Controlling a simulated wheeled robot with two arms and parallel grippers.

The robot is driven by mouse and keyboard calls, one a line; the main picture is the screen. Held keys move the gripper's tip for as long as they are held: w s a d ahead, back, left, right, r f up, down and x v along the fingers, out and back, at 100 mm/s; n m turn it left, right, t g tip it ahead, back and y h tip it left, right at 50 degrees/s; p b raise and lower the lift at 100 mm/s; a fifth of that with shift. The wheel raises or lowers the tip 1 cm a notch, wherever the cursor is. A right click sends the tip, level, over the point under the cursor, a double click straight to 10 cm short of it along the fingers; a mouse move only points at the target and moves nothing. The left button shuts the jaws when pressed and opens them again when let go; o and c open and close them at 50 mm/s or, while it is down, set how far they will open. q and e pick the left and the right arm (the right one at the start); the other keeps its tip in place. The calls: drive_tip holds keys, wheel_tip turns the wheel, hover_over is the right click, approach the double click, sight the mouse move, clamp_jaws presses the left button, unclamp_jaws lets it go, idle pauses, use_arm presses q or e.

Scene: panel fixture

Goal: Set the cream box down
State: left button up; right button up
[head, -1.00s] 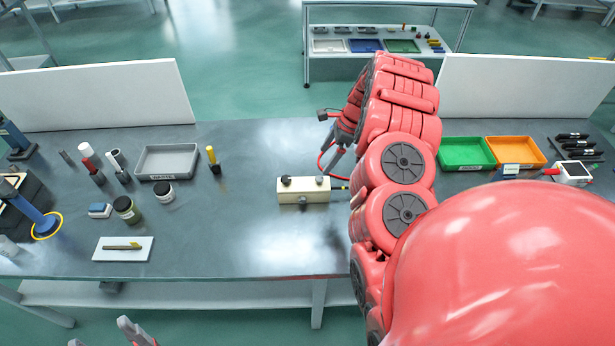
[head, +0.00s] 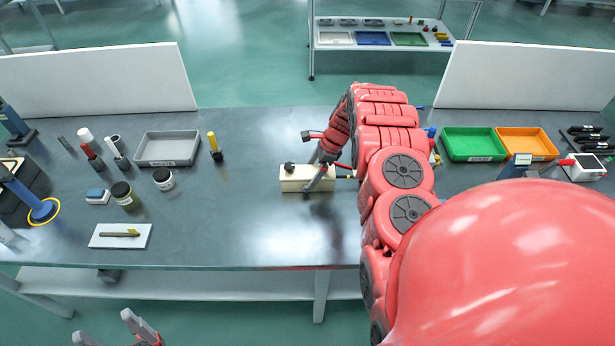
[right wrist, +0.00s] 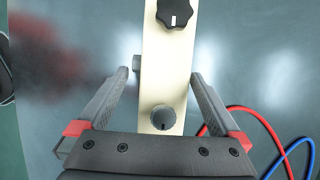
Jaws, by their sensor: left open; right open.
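The cream box (head: 293,181) rests on the grey table, with a dark knob on top at its left end. My right gripper (head: 317,177) is over the right part of the box. In the right wrist view the cream box (right wrist: 166,80) runs between the open fingers of my right gripper (right wrist: 162,90), with a gap on each side. Two dark knobs and a side fitting show on it there. My left gripper (head: 125,332) is open and empty at the bottom left, in front of the table edge.
A grey tray (head: 168,150), jars and several tools stand on the left of the table (head: 240,235). A green tray (head: 473,144) and an orange tray (head: 527,143) are at the right. Red and blue cables (right wrist: 275,140) lie beside the box. The front middle is clear.

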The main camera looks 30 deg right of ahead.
sight(311, 173)
drive_tip(key=shift+p+x, duration=0.7)
drive_tip(key=shift+x, duration=1.25)
drive_tip(key=shift+a+r, duration=0.1)
clamp_jaws()
